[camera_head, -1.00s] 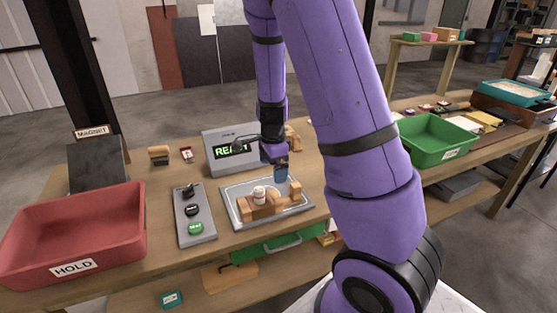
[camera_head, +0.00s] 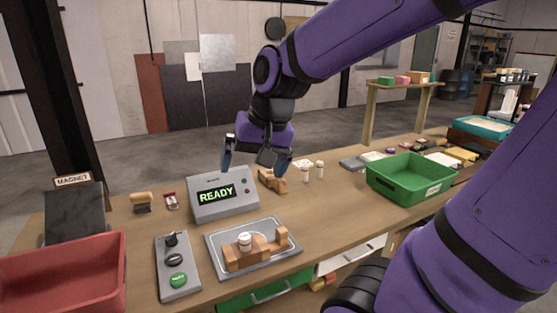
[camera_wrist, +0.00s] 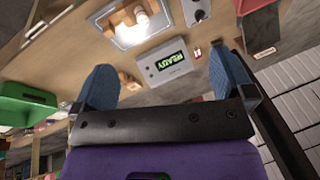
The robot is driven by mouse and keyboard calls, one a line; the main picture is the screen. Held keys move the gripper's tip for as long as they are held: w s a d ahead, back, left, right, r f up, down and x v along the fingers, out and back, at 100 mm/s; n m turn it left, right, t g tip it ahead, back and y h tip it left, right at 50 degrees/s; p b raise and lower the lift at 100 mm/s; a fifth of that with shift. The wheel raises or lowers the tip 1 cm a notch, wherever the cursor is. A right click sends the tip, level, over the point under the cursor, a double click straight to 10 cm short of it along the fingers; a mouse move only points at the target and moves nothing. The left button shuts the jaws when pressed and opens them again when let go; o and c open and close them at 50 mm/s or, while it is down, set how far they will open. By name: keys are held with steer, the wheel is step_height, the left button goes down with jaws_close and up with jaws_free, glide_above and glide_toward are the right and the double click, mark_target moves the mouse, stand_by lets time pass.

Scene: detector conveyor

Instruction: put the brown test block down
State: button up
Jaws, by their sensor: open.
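Brown wooden blocks (camera_head: 262,247) stand on the grey metal tray (camera_head: 222,267), with a small white bottle (camera_head: 245,241) among them; I cannot tell which is the test block. An upright brown piece (camera_head: 281,237) stands at the tray's right end. My gripper (camera_head: 252,163) is open and empty, raised above and behind the grey detector box (camera_head: 224,207), apart from the tray. In the wrist view, its blue fingers (camera_wrist: 163,82) are spread wide with nothing between them. The tray (camera_wrist: 121,37) and the detector (camera_wrist: 165,63) show beyond.
The detector display reads READY. A button panel (camera_head: 176,268) lies left of the tray, and a red bin (camera_head: 62,280) at the far left. A green bin (camera_head: 408,188) stands right. A wooden stand (camera_head: 270,181) and small bottles (camera_head: 306,175) are behind. Bare tabletop lies right of the tray.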

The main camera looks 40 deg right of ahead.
steer(key=s+r+n, duration=0.2)
steer(key=s, duration=0.2)
steer(key=s+a+r+n+t+h, duration=0.1)
steer(key=s+r+n, duration=0.1)
steer(key=s+n, duration=0.1)
steer(key=shift+s+a+n, duration=0.3)
steer(key=shift+s, duration=0.6)
stand_by(1.1)
